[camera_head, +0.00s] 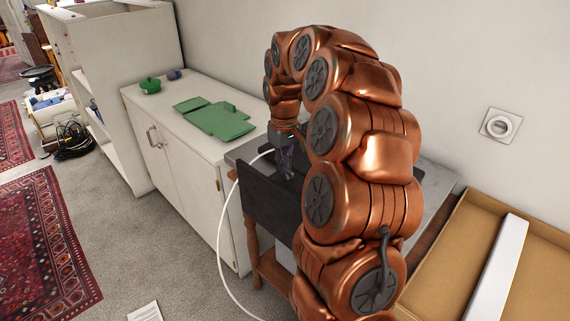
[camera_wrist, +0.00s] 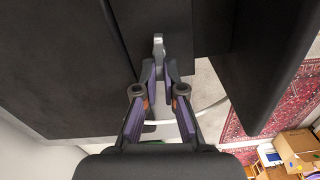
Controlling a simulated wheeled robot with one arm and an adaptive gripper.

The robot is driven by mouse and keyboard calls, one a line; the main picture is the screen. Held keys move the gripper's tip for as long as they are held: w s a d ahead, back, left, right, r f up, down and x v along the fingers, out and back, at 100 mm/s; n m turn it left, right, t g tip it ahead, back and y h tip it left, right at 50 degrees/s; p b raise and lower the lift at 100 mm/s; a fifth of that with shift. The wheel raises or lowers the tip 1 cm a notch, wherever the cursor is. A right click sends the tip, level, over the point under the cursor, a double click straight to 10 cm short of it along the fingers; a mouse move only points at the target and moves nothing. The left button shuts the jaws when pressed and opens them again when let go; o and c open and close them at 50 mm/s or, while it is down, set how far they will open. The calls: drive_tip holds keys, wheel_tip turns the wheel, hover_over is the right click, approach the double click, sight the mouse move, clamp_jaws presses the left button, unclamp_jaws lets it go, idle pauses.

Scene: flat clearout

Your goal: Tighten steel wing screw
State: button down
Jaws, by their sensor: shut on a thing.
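The steel wing screw (camera_wrist: 158,42) is a small light-grey piece against a dark panel in the wrist view. My gripper (camera_wrist: 160,70) is shut on it, its two purple-padded fingers close on either side of its near end. In the head view my gripper (camera_head: 288,172) points down beside a black boxy thing (camera_head: 262,203) on a wooden-legged stand. The screw cannot be made out there. Its thread and the place it enters are hidden.
A white cabinet (camera_head: 195,178) with green items (camera_head: 222,120) stands left of the black thing. A white cable (camera_head: 221,225) hangs to the floor. An open cardboard box (camera_head: 452,268) lies at the right.

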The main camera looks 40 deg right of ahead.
idle(0.4)
drive_tip(key=c, duration=1.3)
unclamp_jaws()
wheel_tip(320, 180, up, 12)
drive_tip(key=shift+r, duration=0.1)
drive_tip(key=shift+a, duration=0.1)
